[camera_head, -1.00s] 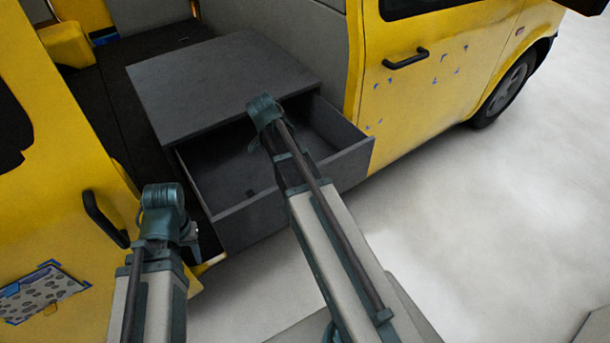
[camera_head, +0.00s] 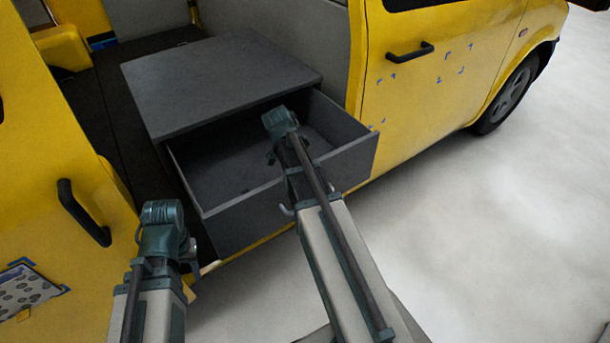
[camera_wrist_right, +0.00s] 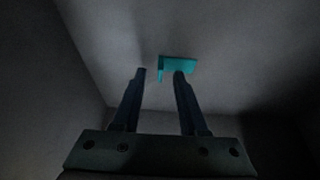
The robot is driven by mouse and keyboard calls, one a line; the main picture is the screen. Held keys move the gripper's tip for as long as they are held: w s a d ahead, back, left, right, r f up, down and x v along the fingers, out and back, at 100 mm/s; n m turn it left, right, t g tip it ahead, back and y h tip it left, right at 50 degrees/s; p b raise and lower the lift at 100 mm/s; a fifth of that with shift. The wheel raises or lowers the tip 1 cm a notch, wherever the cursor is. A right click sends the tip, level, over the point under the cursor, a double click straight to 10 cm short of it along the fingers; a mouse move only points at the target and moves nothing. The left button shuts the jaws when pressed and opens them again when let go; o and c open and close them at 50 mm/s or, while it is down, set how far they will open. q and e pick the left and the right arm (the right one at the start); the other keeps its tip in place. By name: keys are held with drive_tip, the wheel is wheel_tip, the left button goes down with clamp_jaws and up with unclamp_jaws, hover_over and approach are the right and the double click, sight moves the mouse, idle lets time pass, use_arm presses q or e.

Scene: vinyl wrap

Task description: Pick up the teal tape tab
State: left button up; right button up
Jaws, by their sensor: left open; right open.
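The teal tape tab (camera_wrist_right: 178,65) shows in the right wrist view, a small flat teal piece with a short strip hanging at its left end, against a grey surface. My right gripper (camera_wrist_right: 160,72) is open, with its fingertips just below the tab in the picture; I cannot tell whether they touch it. In the head view the right arm reaches over the open grey drawer (camera_head: 238,207), and its own links hide most of its gripper. The tab cannot be made out there. My left gripper (camera_head: 191,258) is open and empty beside the drawer's left side.
The drawer slides out under a grey box (camera_head: 215,85) in the yellow van's doorway. A black handle (camera_head: 84,213) is on the yellow panel at left, above a patterned sheet (camera_head: 25,290). Blue marks dot the yellow door (camera_head: 420,90). The pale floor at right is clear.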

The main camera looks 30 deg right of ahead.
drive_tip(key=shift+f, duration=0.2)
clamp_jaws()
idle(0.3)
drive_tip(key=shift+r, duration=0.15)
wheel_tip(320, 180, up, 10)
drive_tip(key=p, duration=1)
